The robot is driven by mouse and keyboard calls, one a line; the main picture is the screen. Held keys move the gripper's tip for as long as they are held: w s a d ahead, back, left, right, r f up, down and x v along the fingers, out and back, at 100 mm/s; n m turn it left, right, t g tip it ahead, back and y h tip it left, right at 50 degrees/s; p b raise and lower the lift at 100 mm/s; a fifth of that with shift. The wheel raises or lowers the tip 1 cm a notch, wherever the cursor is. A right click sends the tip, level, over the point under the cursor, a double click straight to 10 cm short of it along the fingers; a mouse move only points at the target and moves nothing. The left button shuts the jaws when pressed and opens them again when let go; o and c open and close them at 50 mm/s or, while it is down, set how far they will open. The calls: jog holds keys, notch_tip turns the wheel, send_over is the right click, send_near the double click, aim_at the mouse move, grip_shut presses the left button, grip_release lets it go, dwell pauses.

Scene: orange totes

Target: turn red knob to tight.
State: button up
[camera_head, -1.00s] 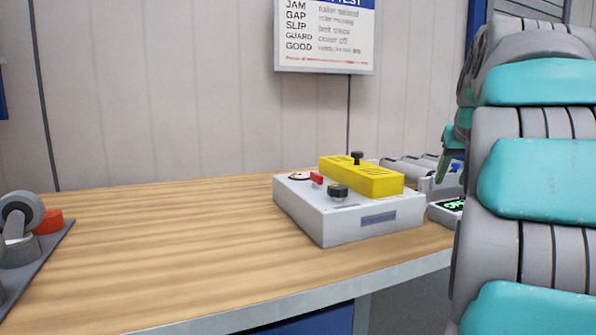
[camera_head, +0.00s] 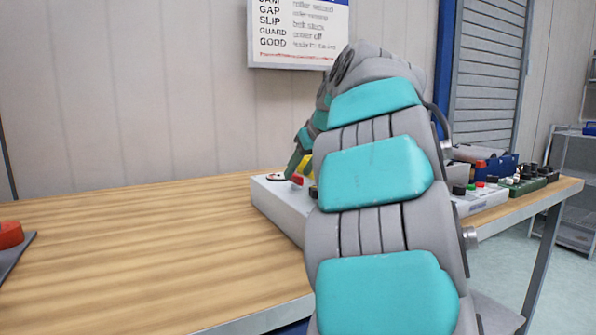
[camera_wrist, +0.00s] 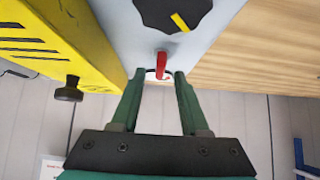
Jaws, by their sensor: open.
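The red knob (camera_wrist: 161,63) is a small red bar on the face of a pale grey box (camera_wrist: 118,22), seen in the wrist view. My gripper (camera_wrist: 158,74) is open, with its two green fingertips on either side of the near end of the red knob. A gap shows between the knob and each finger; I see no contact. In the head view the red knob (camera_head: 297,179) shows small on the box (camera_head: 283,206), just below my green gripper (camera_head: 297,163). My arm hides most of the box there.
A black dial (camera_wrist: 172,12) with a yellow pointer lies beyond the red knob. A yellow cover (camera_wrist: 50,45) with a black knob (camera_wrist: 69,92) stands close on the left in the wrist view. Other control boxes (camera_head: 480,200) stand at right.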

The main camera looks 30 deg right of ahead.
jog(key=shift+w+f, duration=0.5)
jog(key=shift+f, duration=0.05)
grip_shut()
